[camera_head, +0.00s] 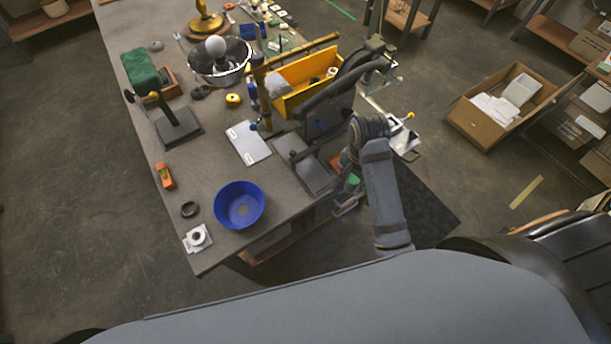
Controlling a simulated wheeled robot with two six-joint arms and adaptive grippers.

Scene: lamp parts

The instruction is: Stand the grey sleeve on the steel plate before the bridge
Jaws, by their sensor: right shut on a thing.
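My right arm comes up from the lower right and bends at the table's right edge. My right gripper (346,204) shows small and partly covered by the arm, low beside that edge. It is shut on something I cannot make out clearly. The grey sleeve is not clearly visible, so I cannot tell from its shape whether it is the held thing. A dark grey plate (318,178) with a small knobbed piece lies near the right edge, likely the steel plate. Behind it stands a dark arched frame (323,112), likely the bridge. My left gripper is out of view.
A white sheet (248,143) lies left of the plate. A yellow bin (303,76) and a steel bowl (220,72) stand farther back. A post stand (178,127) is left.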

